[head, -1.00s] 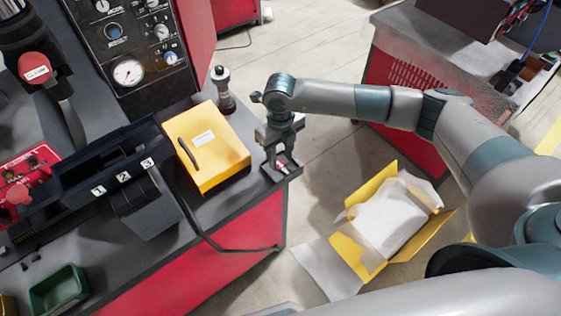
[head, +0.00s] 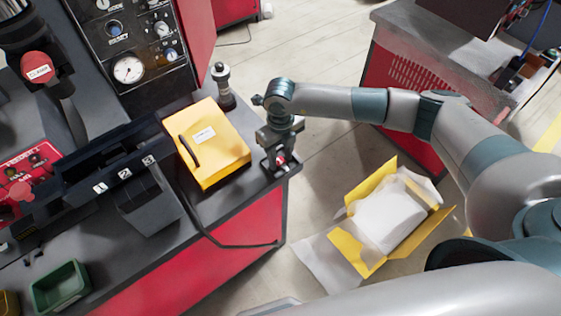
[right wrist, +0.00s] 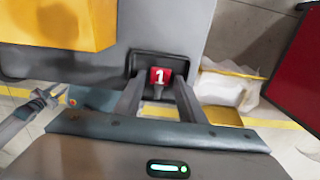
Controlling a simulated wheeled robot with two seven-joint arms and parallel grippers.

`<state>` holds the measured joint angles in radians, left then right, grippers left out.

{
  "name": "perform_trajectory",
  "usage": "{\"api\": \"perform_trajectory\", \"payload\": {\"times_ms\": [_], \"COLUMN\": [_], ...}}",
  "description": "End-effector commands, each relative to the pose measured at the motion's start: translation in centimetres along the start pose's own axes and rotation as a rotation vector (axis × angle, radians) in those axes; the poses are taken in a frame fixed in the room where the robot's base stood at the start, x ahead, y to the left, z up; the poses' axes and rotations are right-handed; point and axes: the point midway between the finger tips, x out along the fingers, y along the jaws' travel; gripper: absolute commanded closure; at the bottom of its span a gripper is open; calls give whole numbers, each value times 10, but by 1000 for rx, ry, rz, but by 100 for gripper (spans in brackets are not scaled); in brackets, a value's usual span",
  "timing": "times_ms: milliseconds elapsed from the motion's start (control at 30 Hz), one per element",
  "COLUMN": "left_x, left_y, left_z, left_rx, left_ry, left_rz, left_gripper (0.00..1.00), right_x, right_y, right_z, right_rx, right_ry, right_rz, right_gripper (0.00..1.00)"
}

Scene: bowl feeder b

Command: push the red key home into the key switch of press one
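The red key (right wrist: 160,76), marked with a white 1, is upright at the dark key switch (right wrist: 142,62) in the right wrist view. In the head view the red key (head: 281,159) is a small red patch at the switch (head: 291,168) on the bench's right corner. My right gripper (right wrist: 160,88) is over the switch, its two fingers on either side of the key. I cannot tell whether they touch it. The right gripper (head: 280,150) hides part of the switch in the head view. How deep the key sits cannot be seen.
A yellow box (head: 222,160) stands on the bench just left of the switch, with a dark knobbed post (head: 222,88) behind it. Dark slots numbered 1, 2 and 3 are further left. An open yellow carton (head: 360,247) lies on the floor to the right.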

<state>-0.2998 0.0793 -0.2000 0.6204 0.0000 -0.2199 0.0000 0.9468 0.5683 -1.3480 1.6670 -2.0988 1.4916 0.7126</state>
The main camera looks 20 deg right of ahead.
Motion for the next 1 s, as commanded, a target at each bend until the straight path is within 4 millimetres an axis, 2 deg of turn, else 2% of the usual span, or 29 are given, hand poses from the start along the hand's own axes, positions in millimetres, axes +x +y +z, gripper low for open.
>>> {"api": "perform_trajectory", "payload": {"times_ms": [133, 200, 267, 767, 1000], "left_x": [2, 2, 2, 2, 20], "left_y": [-1, -1, -1, -1, 0], "left_z": [1, 1, 1, 1, 3], "left_rx": [0, 0, 0, 0, 0], "left_ry": [-1, -1, -1, -1, -1], "left_rz": [-1, -1, -1, -1, -1], "left_gripper": [69, 69, 69, 69, 69], "right_x": [2, 1, 1, -3, -33], "right_y": [0, 0, 0, 0, 0], "right_z": [0, 0, 0, 0, 1], "right_rx": [0, 0, 0, 0, -2], "right_ry": [0, 0, 0, -1, -5], "right_rz": [0, 0, 0, 0, 0], "right_gripper": [66, 83, 95, 95, 95]}}
